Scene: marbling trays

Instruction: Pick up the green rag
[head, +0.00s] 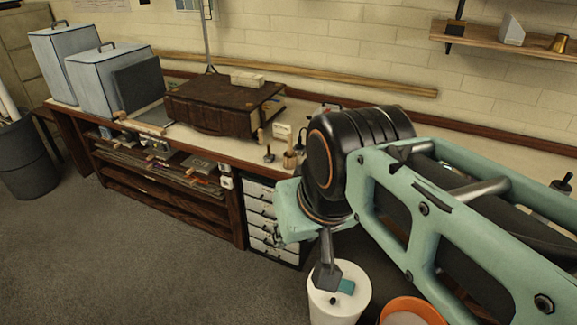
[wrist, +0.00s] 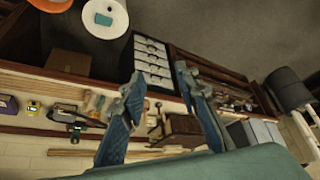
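The green rag (head: 347,287) is a small, flat teal patch on top of a white round container (head: 335,309) at the bottom of the head view. It also shows in the wrist view (wrist: 103,20), near the top left edge, on the white top. My gripper (wrist: 161,78) has its two fingers apart, with nothing seen between them. In the head view my gripper (head: 276,238) is partly hidden behind my wrist, up and left of the rag, not touching it.
An orange-rimmed bucket (head: 412,308) stands right of the white container. A long workbench (head: 232,157) bears a big brown book (head: 215,104), blue-grey boxes (head: 105,85) and small tools. White drawers (head: 258,212) stand under it. The floor (head: 120,250) at left is clear.

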